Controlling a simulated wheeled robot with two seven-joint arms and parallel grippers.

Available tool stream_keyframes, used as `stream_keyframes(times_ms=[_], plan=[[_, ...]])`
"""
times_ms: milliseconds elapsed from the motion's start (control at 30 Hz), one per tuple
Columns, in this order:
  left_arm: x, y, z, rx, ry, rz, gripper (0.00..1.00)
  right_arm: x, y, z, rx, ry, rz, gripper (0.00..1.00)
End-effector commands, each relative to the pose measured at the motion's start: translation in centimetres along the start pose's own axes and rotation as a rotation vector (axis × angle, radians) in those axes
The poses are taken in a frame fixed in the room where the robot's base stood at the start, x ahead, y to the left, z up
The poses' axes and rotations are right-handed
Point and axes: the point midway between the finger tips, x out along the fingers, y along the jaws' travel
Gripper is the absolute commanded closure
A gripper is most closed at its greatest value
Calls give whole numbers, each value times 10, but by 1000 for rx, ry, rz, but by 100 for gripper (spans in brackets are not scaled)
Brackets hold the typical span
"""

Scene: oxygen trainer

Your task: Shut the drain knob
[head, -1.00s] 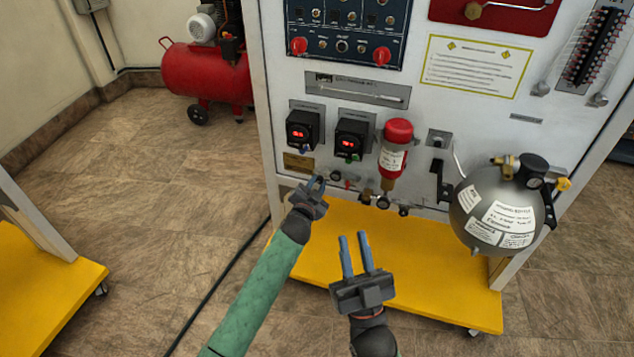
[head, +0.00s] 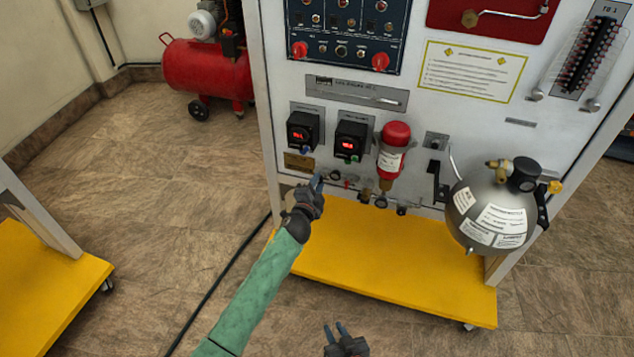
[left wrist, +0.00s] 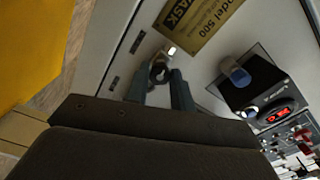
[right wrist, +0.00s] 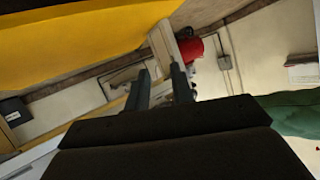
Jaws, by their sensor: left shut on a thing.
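The drain knob (left wrist: 159,71) is a small dark round knob low on the white panel, seen between my left fingertips in the left wrist view. In the head view my left gripper (head: 318,184) is at the panel's lower left edge and covers that knob. The left fingers (left wrist: 160,85) are shut on the knob, one on each side. My right gripper (head: 336,331) is low at the bottom of the head view, well away from the panel. Its fingers (right wrist: 158,85) are apart with nothing between them.
Right of the left gripper are small fittings (head: 382,201), a red-topped cylinder (head: 392,150) and a round grey bottle (head: 488,215). Two gauges with red digits (head: 349,143) sit above. The yellow base (head: 390,270) lies below. A red compressor (head: 205,72) stands behind.

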Motion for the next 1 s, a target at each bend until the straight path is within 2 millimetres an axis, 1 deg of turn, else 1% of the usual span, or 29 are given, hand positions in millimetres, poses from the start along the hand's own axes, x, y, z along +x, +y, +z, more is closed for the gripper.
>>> stream_keyframes(times_ms=[33, 167, 200, 400, 433, 533, 1000], plan=[[0, 0, -1, 35, 0, 2, 99, -3, 1, 18, 6, -53, 2, 76], [0, 0, -1, 139, 1, 1, 99, -12, 2, 66, 24, -194, 6, 76], [0, 0, -1, 174, 1, 2, 99, -16, 3, 81, 30, -237, 7, 76], [0, 0, -1, 363, 1, 1, 99, -40, 4, 150, 57, -446, 11, 76], [0, 0, -1, 391, 1, 2, 99, -43, 4, 156, 60, -466, 11, 76], [0, 0, -1, 486, 1, 1, 99, -42, 3, 148, 58, -456, 11, 76], [0, 0, -1, 933, 2, 1, 99, -47, 0, 134, 58, -455, 9, 76]])
